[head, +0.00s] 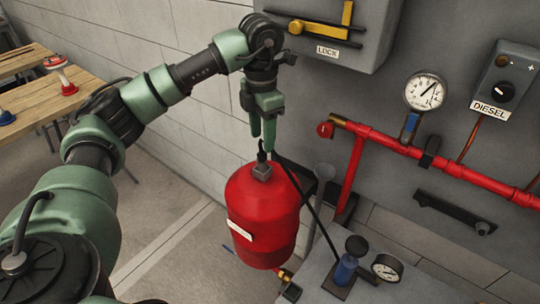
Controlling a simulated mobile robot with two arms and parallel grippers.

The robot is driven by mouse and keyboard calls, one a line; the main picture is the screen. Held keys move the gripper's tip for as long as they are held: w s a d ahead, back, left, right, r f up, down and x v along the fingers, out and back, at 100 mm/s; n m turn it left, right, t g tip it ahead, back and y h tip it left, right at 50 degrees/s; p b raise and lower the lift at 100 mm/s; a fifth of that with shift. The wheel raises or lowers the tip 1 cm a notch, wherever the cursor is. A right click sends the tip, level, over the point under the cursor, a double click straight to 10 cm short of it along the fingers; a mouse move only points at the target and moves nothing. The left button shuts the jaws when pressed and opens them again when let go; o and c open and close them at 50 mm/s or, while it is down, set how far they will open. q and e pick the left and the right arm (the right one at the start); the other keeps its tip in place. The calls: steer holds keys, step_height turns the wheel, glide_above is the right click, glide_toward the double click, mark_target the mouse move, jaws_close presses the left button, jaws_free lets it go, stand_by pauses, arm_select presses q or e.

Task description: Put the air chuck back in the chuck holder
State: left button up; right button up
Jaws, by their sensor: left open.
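My left gripper (263,139) points down over the red tank (262,220), its two green fingers slightly apart. A small dark piece (262,155), which may be the air chuck, stands on the grey fitting (262,172) on top of the tank, just below the fingertips. A black hose (306,200) runs from near there down to the right. I cannot tell whether the fingers touch the dark piece. No chuck holder is clearly identifiable; a dark bracket (455,213) on the wall at right may be one. My right gripper is out of view.
A blue cylinder with a black top (347,265) and a small gauge (386,267) stand on the grey ledge at lower right. A red pipe (400,147) and a larger gauge (425,91) are on the wall. A wooden table (45,95) is at left.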

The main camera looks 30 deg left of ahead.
mark_target(262, 154)
arm_select(q)
steer(key=shift+s+d+f+p, duration=0.1)
steer(key=shift+s+f+p, duration=0.3)
steer(key=shift+f, duration=0.25)
steer(key=shift+s+f+p, duration=0.4)
steer(key=shift+f, duration=0.2)
steer(key=f, duration=0.1)
steer(key=f+p, duration=0.1)
steer(key=f, duration=0.1)
steer(key=shift+w, duration=0.4)
steer(key=shift+f, duration=0.55)
steer(key=c, duration=0.9)
jaws_close()
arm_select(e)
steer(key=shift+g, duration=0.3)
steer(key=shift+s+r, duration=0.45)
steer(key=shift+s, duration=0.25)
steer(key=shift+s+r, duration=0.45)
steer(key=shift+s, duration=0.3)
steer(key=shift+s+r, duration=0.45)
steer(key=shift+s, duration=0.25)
